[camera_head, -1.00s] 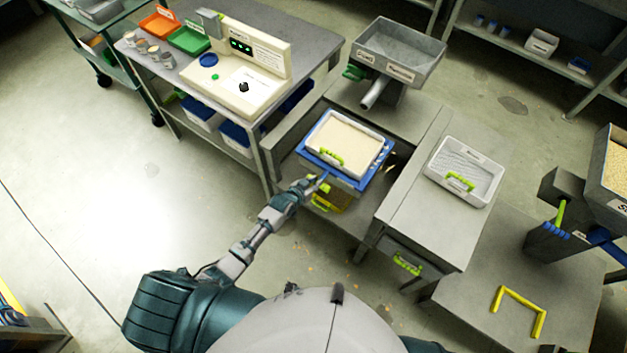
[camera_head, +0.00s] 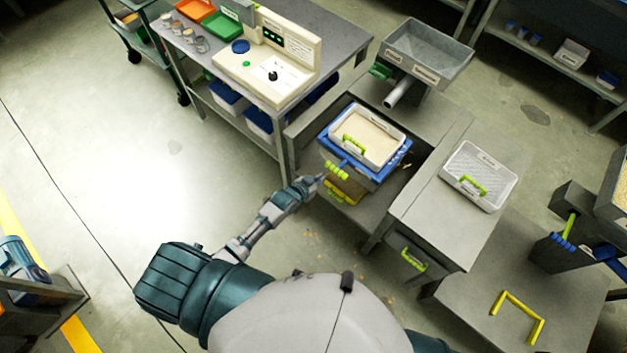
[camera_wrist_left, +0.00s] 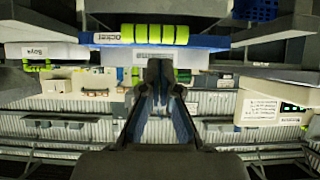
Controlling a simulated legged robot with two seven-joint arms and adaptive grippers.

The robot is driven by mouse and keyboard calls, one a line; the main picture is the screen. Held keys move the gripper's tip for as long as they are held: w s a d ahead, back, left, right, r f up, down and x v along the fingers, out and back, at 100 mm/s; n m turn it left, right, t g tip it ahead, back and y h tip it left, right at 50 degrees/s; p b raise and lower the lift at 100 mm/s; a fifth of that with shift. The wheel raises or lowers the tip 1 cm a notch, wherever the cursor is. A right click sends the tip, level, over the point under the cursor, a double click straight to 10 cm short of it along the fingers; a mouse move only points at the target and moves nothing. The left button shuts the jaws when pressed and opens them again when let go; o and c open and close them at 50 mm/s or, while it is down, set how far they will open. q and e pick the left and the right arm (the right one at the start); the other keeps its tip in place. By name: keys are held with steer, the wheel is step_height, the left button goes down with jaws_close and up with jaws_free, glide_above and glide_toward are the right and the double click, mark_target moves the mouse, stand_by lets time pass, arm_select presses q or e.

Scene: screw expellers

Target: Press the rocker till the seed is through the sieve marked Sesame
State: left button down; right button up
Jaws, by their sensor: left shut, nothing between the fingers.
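The rocker is a blue frame (camera_head: 403,158) with a yellow-green grip (camera_head: 337,170) on its near left side. In the left wrist view, its blue bar carries the same grip (camera_wrist_left: 155,34) and a label that appears upside down. A white sieve tray (camera_head: 397,150) sits on the rocker, with pale seed (camera_head: 366,134) spread over it; its marking is too small to read. My left gripper (camera_head: 320,180) is shut and empty just beside the grip. Its fingertips (camera_wrist_left: 160,64) point at the bar; I cannot tell if they touch. My right gripper is not seen.
An empty white sieve tray (camera_head: 480,175) lies on the bench to the right. A grey hopper with a spout (camera_head: 428,55) stands behind. A cream control panel (camera_head: 265,75) is at the upper left. A yellow bracket (camera_head: 518,317) lies at lower right.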

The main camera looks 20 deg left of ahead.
arm_select(q)
steer(key=shift+s+d+r, duration=0.1)
steer(key=shift+s+r, duration=0.8)
steer(key=shift+s, duration=0.25)
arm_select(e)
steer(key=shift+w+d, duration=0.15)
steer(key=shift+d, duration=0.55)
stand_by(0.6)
